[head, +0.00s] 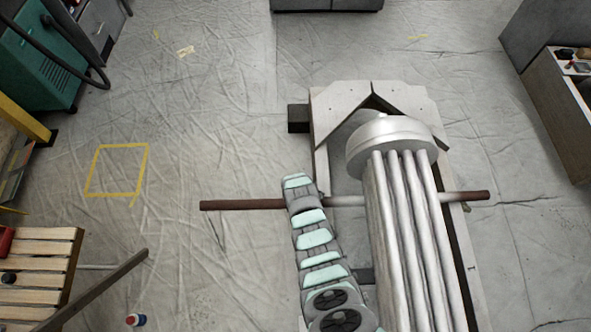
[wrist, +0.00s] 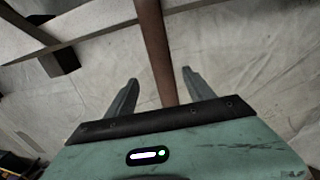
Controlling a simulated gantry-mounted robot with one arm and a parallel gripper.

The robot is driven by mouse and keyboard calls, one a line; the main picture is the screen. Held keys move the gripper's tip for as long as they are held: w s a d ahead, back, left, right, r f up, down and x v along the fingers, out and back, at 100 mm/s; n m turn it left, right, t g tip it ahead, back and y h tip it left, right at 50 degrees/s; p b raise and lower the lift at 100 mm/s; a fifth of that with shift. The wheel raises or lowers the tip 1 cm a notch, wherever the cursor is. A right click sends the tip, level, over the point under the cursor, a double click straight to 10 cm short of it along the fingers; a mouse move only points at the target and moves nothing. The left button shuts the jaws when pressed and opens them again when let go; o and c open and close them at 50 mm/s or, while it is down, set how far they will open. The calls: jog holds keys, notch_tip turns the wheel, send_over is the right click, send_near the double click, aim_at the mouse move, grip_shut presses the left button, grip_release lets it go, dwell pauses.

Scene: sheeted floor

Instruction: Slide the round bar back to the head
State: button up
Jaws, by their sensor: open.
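The round bar (head: 240,204) lies crosswise to the tube bundle, rust-brown at both ends with a paler stretch near the tubes. Its middle is hidden by the tubes and my arm. The silver round head (head: 390,140) caps the far end of the tube bundle (head: 405,240), with a gap between it and the bar. In the wrist view, the bar (wrist: 153,50) runs between the two spread fingers of my gripper (wrist: 160,76), with visible space on both sides. Contact depth cannot be told. In the head view, my arm hides the fingers, left of the bundle.
A pale frame (head: 335,100) surrounds the bundle, with a dark block (head: 298,118) at its left. A slatted pallet (head: 38,258) and dark beam (head: 100,290) lie lower left. A yellow taped square (head: 117,146) marks open floor. A cabinet (head: 560,110) stands right.

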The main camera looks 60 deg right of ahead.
notch_tip(320, 180, up, 2)
jog(key=shift+s+a+r, duration=0.1)
jog(key=shift+a, duration=0.05)
dwell(0.6)
